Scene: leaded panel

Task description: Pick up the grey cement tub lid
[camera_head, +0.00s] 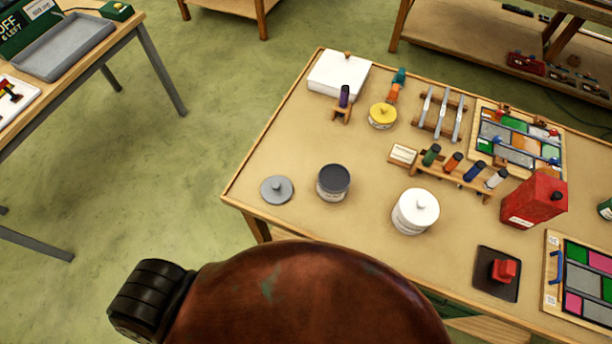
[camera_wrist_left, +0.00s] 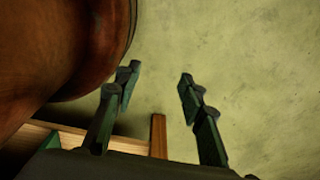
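The grey cement tub lid (camera_head: 277,189) is a round grey disc with a small knob. It lies flat near the left edge of the table in the head view. Just right of it stands a tub with a dark top (camera_head: 333,183), apart from the lid. My left gripper (camera_wrist_left: 158,90) shows in the left wrist view with its two fingers spread apart and nothing between them. Pale green floor shows beyond the fingers, and the lid is not in that view. Neither gripper shows in the head view.
On the worktable (camera_head: 270,140) are a white lidded tub (camera_head: 415,211), a yellow-lidded tub (camera_head: 382,116), a white box (camera_head: 339,76), a red can (camera_head: 534,200), and racks of tools and bottles. Bare tabletop lies behind the lid. A side table with a grey tray (camera_head: 64,46) stands at the left.

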